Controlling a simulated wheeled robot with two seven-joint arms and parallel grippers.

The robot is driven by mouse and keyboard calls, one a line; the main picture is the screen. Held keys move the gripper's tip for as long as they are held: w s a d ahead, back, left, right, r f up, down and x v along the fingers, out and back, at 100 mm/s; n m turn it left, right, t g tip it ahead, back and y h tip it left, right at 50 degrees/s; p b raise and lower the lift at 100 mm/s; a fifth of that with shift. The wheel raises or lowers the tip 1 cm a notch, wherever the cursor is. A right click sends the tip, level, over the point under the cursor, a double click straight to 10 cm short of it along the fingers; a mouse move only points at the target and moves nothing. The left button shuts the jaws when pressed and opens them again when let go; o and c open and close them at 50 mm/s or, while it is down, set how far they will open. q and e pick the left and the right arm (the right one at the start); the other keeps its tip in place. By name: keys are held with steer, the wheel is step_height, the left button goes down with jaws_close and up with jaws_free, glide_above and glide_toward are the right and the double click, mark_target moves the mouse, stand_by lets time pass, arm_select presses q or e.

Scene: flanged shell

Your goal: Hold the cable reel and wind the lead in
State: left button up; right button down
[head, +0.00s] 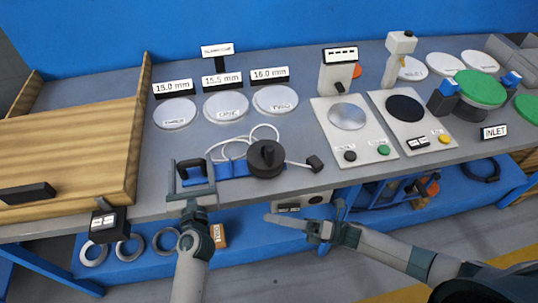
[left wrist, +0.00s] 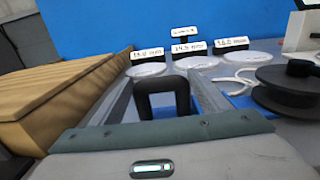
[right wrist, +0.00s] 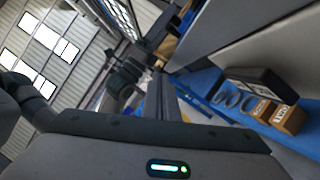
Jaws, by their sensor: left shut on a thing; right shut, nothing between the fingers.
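The cable reel is a black drum (head: 267,158) with a knob on top, on a blue base (head: 232,169) with a black handle loop at its left end. It lies near the bench's front edge. The white lead (head: 228,146) lies in loose loops behind the drum; its black plug (head: 314,163) rests to the right. My left gripper (head: 190,180) is shut on the handle, which shows between the fingers in the left wrist view (left wrist: 165,98). My right gripper (head: 280,220) is shut and empty, in front of the bench edge, apart from the reel.
Several labelled pale discs (head: 226,107) lie behind the reel. A wooden ramp-like box (head: 70,145) stands left. Panels with buttons (head: 353,130) and a green-topped part (head: 480,88) stand right. A blue lower shelf (head: 250,245) holds rings (head: 130,249) and a small box.

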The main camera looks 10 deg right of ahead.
steer(key=w+d+r+m+t, duration=0.1)
steer(key=w+d+r, duration=0.3)
steer(key=d+r, duration=0.5)
steer(key=w+d+r+m+t, duration=0.15)
steer(key=w+d+r, duration=0.25)
steer(key=d+r, duration=0.55)
steer(key=s+a+r+n+g+h, duration=0.2)
steer(key=a+n+g+h, duration=0.3)
steer(key=a+g, duration=0.3)
steer(key=s+a+r+n+g+h, duration=0.25)
steer(key=a+n+g+h, duration=0.3)
steer(key=a+g, duration=0.3)
steer(key=w+d+r+m+t+h, duration=0.1)
steer(key=w+r+t+h, duration=0.1)
steer(key=w+t+h, duration=0.1)
steer(key=w+d+r+m+t+h, duration=0.1)
steer(key=w+r+m+t+h, duration=0.1)
steer(key=w, duration=0.6)
steer(key=r+t+h, duration=0.1)
steer(key=t+h, duration=0.1)
steer(key=h, duration=0.1)
steer(key=shift+d+h, duration=0.35)
